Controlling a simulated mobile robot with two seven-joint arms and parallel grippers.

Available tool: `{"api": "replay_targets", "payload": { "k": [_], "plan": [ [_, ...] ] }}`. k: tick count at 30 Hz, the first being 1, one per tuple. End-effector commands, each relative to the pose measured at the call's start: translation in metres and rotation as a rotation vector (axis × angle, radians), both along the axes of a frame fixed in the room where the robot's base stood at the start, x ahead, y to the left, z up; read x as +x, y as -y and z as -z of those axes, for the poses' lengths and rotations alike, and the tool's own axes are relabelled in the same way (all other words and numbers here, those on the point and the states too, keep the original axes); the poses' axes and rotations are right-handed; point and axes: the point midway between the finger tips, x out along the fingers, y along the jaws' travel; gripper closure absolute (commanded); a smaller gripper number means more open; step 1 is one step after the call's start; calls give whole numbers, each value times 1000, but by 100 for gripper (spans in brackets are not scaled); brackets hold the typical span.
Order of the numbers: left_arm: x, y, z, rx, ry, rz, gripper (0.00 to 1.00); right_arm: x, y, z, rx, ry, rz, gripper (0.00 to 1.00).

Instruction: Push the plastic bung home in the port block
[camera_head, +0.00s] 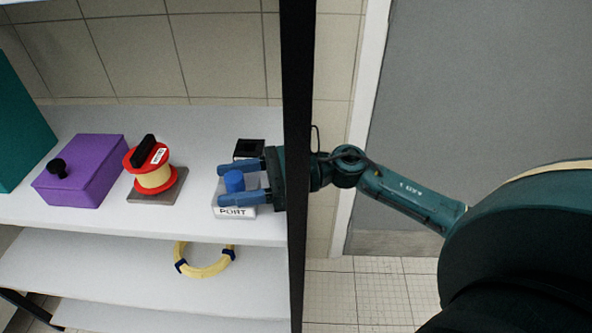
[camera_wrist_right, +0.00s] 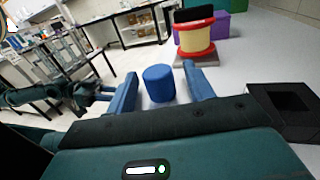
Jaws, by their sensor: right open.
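The blue plastic bung (camera_head: 234,181) stands upright at the white port block (camera_head: 234,212), which is marked PORT and sits near the front edge of the upper shelf. My right gripper (camera_head: 221,182) is open, with one blue finger on each side of the bung. In the right wrist view the bung (camera_wrist_right: 159,83) stands between the spread fingers, with a gap to each. The gripper covers part of the block, and how deep the bung sits cannot be seen.
A black open box (camera_head: 249,149) is just behind my right gripper. A red and yellow spool (camera_head: 155,177) on a grey plate and a purple box (camera_head: 82,172) stand to the left. A dark upright post (camera_head: 297,90) crosses before my right arm. A yellow ring (camera_head: 205,272) is below.

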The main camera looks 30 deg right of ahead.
Motion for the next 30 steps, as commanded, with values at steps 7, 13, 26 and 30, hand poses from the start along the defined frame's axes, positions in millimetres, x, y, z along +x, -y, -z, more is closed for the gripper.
{"api": "replay_targets", "payload": {
  "k": [7, 13, 26, 30],
  "plan": [
    [-8, -4, -28, 47, 74, 12, 64, -6, 19, 4, -3, -5, 5, 47],
    [-5, -1, -21, 61, 77, 25, 64, -23, 66, 4, -4, -7, 3, 47],
    [-3, 1, -18, 72, 78, 34, 64, -42, 123, 0, -1, -1, 0, 47],
    [-3, 1, -18, 72, 78, 34, 64, -43, 125, -1, 0, 0, 0, 47]
  ]
}}
